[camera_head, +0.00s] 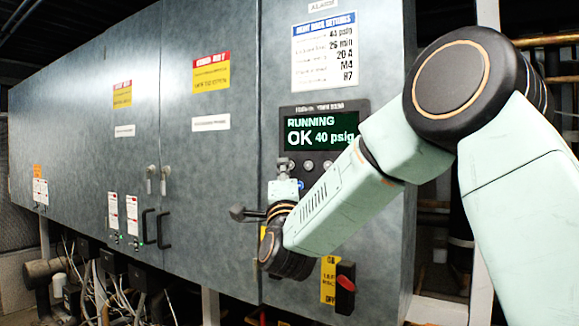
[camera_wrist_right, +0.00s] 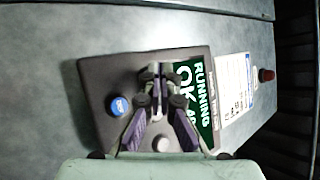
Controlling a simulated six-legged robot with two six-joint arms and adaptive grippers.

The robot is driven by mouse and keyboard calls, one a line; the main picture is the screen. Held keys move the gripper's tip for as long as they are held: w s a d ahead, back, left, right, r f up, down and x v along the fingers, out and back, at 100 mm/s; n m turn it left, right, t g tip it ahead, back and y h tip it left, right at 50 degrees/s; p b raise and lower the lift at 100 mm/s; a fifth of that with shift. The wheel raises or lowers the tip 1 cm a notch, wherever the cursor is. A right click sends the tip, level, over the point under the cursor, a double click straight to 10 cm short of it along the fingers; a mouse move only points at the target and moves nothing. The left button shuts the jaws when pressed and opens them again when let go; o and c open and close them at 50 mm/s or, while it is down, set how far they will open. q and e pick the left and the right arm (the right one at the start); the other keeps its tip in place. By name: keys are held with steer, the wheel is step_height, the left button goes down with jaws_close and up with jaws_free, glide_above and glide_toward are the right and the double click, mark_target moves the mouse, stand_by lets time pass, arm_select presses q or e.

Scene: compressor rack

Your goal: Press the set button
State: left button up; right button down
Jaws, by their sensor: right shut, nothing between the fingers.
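The control panel (camera_head: 360,104) has a dark frame and a green display (camera_head: 335,134) reading "RUNNING OK 40 psig". Round grey buttons (camera_head: 308,165) sit below the display, with a blue button (camera_head: 300,184) lower down. I cannot read which one is the set button. My right gripper (camera_head: 283,165) is shut and empty in front of the panel's left part, near the buttons. In the right wrist view, its fingertips (camera_wrist_right: 153,75) lie over the panel beside the display, apart from the blue button (camera_wrist_right: 121,105). Contact with the panel cannot be told. My left gripper is not in view.
A red-handled switch (camera_head: 345,288) sits below the panel, beside a yellow label. Cabinet door handles (camera_head: 164,229) and loose cables (camera_head: 100,285) are at the left. A settings sheet (camera_head: 325,51) is above the display. Pipes run behind at the right.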

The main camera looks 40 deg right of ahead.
steer(key=shift+w+d, duration=0.15)
steer(key=shift+d, duration=0.2)
stand_by(0.7)
steer(key=shift+a+b, duration=0.15)
steer(key=shift+b, duration=0.15)
steer(key=shift+s+a+b, duration=0.35)
steer(key=shift+a, duration=0.3)
steer(key=a, duration=0.1)
steer(key=s+a+b, duration=0.1)
steer(key=a, duration=0.1)
steer(key=s+a, duration=0.1)
steer(key=shift+a+b, duration=0.3)
steer(key=shift+d, duration=0.1)
stand_by(0.4)
